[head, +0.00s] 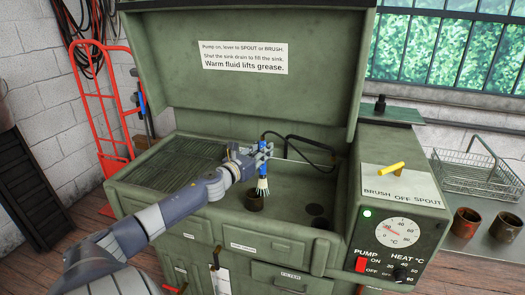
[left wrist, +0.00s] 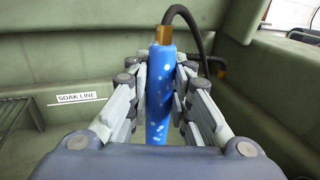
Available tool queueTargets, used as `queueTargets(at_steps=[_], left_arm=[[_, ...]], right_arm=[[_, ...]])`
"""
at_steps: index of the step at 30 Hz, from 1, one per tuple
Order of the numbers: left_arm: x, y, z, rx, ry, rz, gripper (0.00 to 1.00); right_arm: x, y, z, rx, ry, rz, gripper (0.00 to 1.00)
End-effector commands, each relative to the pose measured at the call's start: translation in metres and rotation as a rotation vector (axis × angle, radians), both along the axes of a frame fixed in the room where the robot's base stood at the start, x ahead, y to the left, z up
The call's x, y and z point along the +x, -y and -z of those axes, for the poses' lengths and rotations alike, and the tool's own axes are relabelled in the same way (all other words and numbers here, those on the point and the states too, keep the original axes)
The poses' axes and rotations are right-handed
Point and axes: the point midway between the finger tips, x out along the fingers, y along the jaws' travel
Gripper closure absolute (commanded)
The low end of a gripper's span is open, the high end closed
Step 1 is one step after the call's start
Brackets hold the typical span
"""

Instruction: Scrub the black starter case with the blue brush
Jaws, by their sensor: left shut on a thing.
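My left gripper (head: 262,151) is shut on the blue brush (head: 262,170) above the sink. The brush hangs upright with its pale bristles down. The left wrist view shows its blue, white-speckled handle (left wrist: 159,95) between the fingers, with a brass fitting and a black hose at the top. My right gripper is not in view.
The green parts washer has a raised lid (head: 245,100) behind the sink and a ribbed drain shelf (head: 180,162) at left. Two rusty cylinders (head: 466,222) (head: 505,229) and a wire basket (head: 478,177) stand at right.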

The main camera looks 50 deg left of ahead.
Motion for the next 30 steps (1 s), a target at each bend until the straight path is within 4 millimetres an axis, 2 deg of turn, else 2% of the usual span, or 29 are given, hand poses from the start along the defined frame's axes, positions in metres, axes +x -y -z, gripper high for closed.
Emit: queueTargets(at_steps=[12, 30], left_arm=[[0.0, 0.0, 0.026, -0.002, 0.001, 0.0, 1.0], [0.0, 0.0, 0.027, 0.0, 0.001, 0.0, 1.0]], right_arm=[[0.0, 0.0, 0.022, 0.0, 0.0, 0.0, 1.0], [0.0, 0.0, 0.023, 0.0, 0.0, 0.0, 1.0]])
